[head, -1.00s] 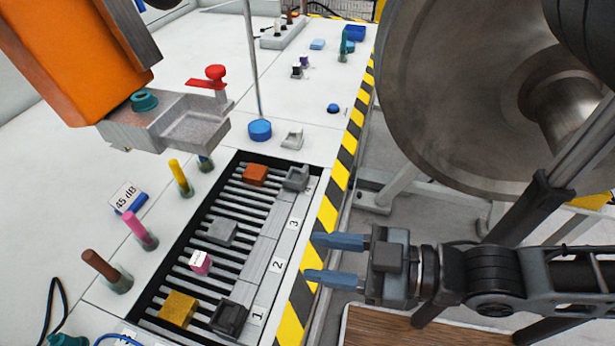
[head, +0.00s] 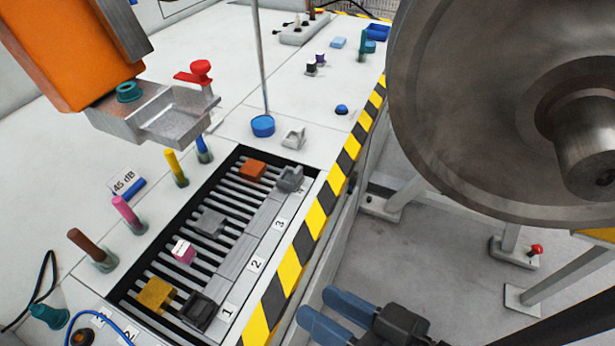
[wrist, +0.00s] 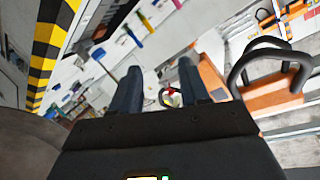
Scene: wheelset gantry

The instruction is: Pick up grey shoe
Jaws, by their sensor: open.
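A mid-grey shoe-shaped piece (head: 290,178) sits at the upper right end of the slatted rack (head: 262,226), near the mark 3. A paler grey notched piece (head: 293,138) stands on the white table just beyond the rack. A dark, near-black shoe-shaped piece (head: 197,311) lies at the rack's near end by the mark 1. I cannot tell for certain which the task means. My gripper (head: 325,306) is open and empty, at the bottom of the head view, right of the striped table edge and apart from these pieces. Its fingers also show in the wrist view (wrist: 160,75).
A thin pole rises from a blue base (head: 262,126). A large metal wheel (head: 480,110) hangs at right. Floor shows between table and wheel.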

